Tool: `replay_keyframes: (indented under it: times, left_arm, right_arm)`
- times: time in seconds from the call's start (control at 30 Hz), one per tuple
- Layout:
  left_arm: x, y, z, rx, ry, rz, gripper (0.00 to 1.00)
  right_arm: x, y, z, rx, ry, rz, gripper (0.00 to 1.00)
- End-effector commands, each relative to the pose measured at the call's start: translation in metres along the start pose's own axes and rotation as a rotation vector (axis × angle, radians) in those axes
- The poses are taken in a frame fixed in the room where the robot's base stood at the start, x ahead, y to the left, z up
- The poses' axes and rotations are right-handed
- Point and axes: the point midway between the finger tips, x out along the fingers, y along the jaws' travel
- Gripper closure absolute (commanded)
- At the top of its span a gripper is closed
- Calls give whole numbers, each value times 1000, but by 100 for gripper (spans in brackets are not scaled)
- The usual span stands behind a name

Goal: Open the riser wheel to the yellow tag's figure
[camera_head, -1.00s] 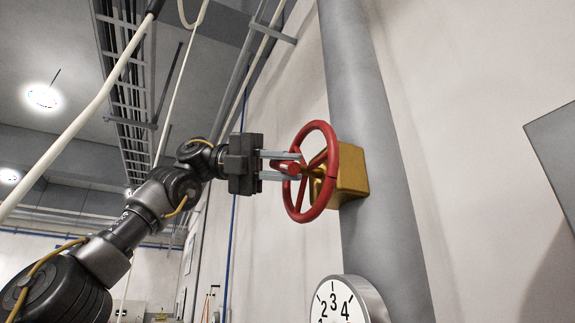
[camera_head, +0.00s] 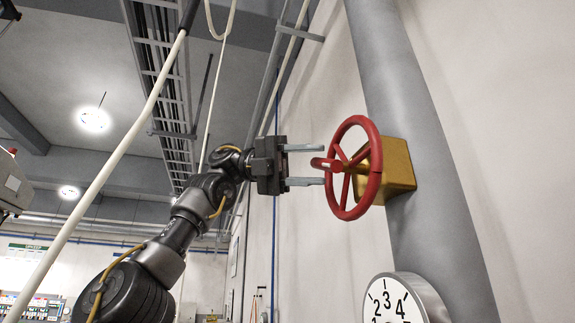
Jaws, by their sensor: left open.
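The red riser wheel (camera_head: 372,182) sits on a brass-coloured valve body (camera_head: 398,166) on the grey riser pipe (camera_head: 425,120). A red handle (camera_head: 326,163) sticks out from the wheel toward my left gripper. My left gripper (camera_head: 322,165) is open, its two pale fingers pointing right at the wheel, with the handle's end close to the fingertips. The fingers do not close on anything. A round white dial (camera_head: 392,302) with black figures, 2, 3 and 4 among them, is at the bottom, partly cut off. No yellow tag shows. My right gripper is out of view.
A pale wall (camera_head: 505,110) stands behind the pipe. A cable tray (camera_head: 165,75) runs under the ceiling. The space left of the wheel holds my left arm.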

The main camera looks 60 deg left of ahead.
Motion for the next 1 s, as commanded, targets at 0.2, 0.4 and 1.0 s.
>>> replay_keyframes:
  times: [0.2, 0.4, 1.0]
  left_arm:
    - [-44, -1, 1, -1, -3, -2, 59]
    - [-62, -1, 2, -1, -3, 1, 59]
    - [-73, 0, 0, 0, 1, 0, 59]
  right_arm:
    - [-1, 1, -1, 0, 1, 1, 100]
    - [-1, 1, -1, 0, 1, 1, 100]
    - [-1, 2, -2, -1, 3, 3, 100]
